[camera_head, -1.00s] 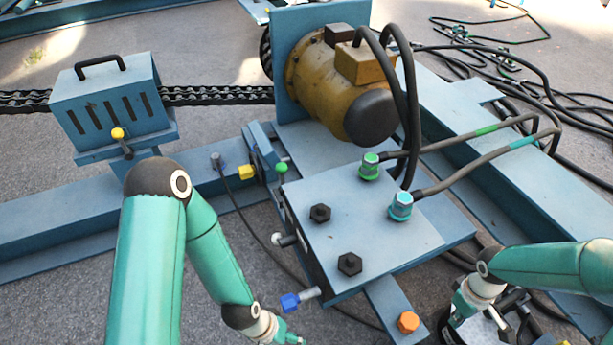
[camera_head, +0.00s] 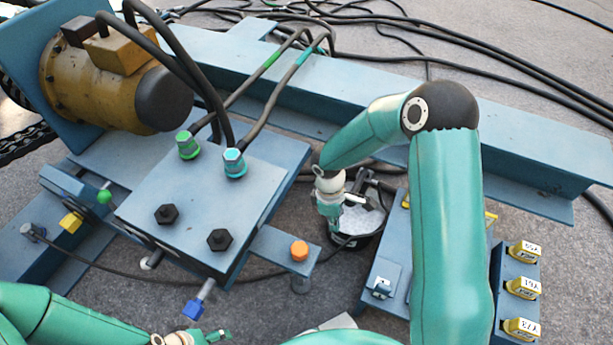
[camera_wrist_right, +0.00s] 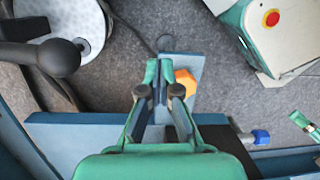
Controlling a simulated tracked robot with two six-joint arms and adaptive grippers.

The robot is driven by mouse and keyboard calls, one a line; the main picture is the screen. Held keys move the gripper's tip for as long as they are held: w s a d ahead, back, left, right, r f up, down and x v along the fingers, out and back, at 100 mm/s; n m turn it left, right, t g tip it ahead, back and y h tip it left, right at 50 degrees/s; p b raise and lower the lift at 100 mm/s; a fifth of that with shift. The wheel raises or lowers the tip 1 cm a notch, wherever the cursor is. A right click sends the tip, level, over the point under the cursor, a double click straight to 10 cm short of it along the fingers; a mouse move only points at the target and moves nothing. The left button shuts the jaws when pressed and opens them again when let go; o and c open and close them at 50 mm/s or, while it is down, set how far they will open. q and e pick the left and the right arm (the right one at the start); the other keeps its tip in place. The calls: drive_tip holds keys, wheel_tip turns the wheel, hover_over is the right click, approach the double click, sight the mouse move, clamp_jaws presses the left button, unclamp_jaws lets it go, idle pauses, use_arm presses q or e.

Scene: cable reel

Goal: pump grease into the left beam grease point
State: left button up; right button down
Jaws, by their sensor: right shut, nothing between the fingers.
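A grease bucket with a pale round lid (camera_head: 368,222) stands on the floor beside the blue bracket. Its dark pump lever with a rounded end (camera_wrist_right: 58,57) shows in the right wrist view. A fitting (camera_head: 30,231) on the left beam (camera_head: 22,262) has a thin black hose (camera_head: 110,273) on it, running towards the bucket; its far end is partly hidden. My right gripper (camera_head: 330,222) is shut and empty at the bucket's left side; its fingertips (camera_wrist_right: 160,72) point towards the bracket. My left gripper (camera_head: 218,335) is low in the picture, its finger opening unclear.
The bracket (camera_head: 270,241) carries an orange cap (camera_head: 299,250) close to my right fingers. The blue box (camera_head: 190,205) with hoses and a blue-tipped valve lever (camera_head: 193,308) stands left. Yellow tagged padlocks (camera_head: 523,287) hang at right. Bare floor shows in front.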

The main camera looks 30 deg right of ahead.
drive_tip(key=w+d+r+p, duration=0.3)
drive_tip(key=w+d+r, duration=0.15)
drive_tip(key=r, duration=0.35)
wheel_tip(320, 180, up, 8)
drive_tip(key=m+y+p, duration=0.1)
drive_tip(key=p, duration=0.6)
hover_over(359, 184)
drive_tip(key=a, duration=0.4)
drive_tip(key=shift+s+a+f+b, duration=0.15)
drive_tip(key=shift+a+f+b, duration=0.05)
drive_tip(key=shift+f+b, duration=0.1)
drive_tip(key=s+f, duration=0.1)
drive_tip(key=f, duration=0.3)
drive_tip(key=f+b, duration=0.1)
drive_tip(key=f, duration=0.4)
drive_tip(key=s+a+f+b, duration=0.1)
drive_tip(key=f, duration=0.3)
drive_tip(key=shift+s+f, duration=0.3)
drive_tip(key=shift+s, duration=0.05)
